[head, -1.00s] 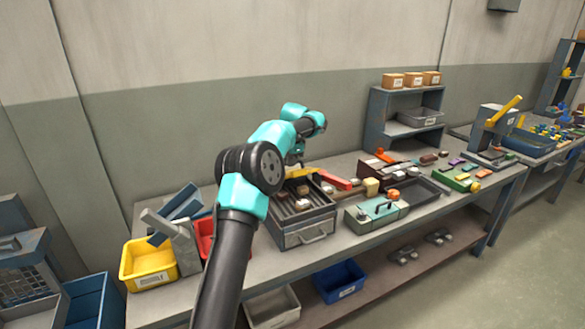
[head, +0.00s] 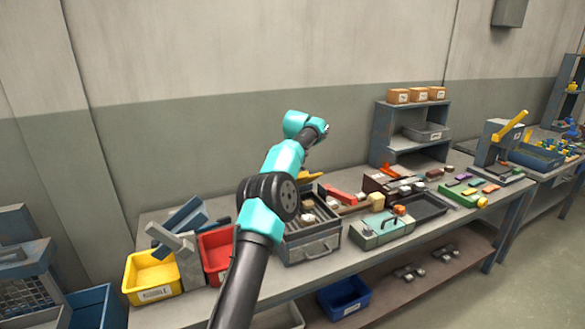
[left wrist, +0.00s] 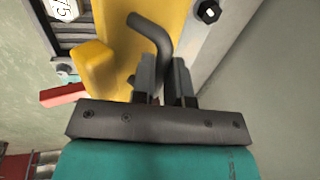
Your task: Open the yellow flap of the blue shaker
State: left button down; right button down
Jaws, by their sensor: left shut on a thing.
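In the left wrist view the flap (left wrist: 185,18) is a broad yellow plate with a dark bent handle (left wrist: 152,32). My left gripper (left wrist: 162,72) is shut on that handle, close to the plate. In the head view my arm hides the fingers. How far the flap is open cannot be told. My right gripper is not in view.
Right of the box lie a red bar (head: 340,196), a tan-headed mallet (head: 376,201) and a green case (head: 382,230). A red bin (head: 216,252) and yellow bin (head: 153,278) stand left. A shelf (head: 413,145) rises behind. The air above the bench is open.

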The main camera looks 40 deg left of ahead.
pick_arm(q)
jog(key=shift+a+f, duration=0.1)
jog(key=shift+f, duration=0.4)
jog(key=c, duration=1.4)
grip_release()
jog(key=shift+a, duration=0.1)
jog(key=shift+o, duration=1.4)
jog(key=shift+r, duration=0.35)
